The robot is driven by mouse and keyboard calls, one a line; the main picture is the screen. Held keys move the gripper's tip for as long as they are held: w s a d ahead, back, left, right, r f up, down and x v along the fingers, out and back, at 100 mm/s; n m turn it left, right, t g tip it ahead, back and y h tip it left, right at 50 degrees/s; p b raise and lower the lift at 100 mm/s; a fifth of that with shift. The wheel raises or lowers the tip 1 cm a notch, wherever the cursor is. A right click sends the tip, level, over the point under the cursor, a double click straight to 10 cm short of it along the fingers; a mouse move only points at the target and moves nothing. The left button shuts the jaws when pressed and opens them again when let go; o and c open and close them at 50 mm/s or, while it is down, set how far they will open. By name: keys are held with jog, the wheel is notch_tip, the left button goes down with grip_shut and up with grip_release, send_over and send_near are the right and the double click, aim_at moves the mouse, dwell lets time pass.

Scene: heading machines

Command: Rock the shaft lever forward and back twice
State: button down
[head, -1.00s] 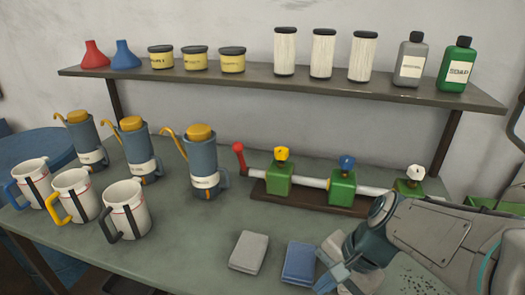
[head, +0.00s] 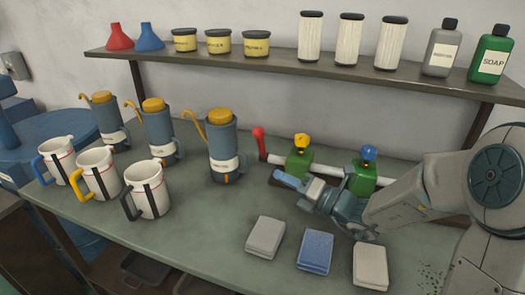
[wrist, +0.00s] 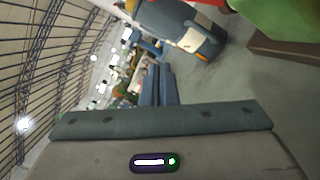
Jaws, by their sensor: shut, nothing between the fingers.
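The shaft lever (head: 259,140) has a red handle and stands roughly upright at the left end of a pale shaft (head: 325,171). The shaft passes through green blocks (head: 299,163) topped with yellow and blue knobs. My gripper (head: 284,176) is shut and empty, in front of the left green block and below and right of the lever. It appears apart from the lever. In the wrist view its blue fingers (wrist: 160,84) are together, and a green block (wrist: 290,18) shows at top right. My arm hides the shaft's right end.
Blue-grey cans with yellow lids (head: 222,145) stand left of the lever, with white mugs (head: 147,190) in front. Folded cloths (head: 315,252) lie at the front of the table. A shelf (head: 250,60) with jars and bottles runs above. Table space left of the cloths is clear.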

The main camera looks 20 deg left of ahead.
aim_at(261, 146)
jog(key=w+a+r+m+t, duration=0.1)
jog(key=w+a+m+t, duration=0.2)
jog(key=w+a, duration=0.4)
jog(key=shift+w+a+r+m, duration=0.4)
jog(key=shift+w+m, duration=0.05)
jog(key=shift+m, duration=0.15)
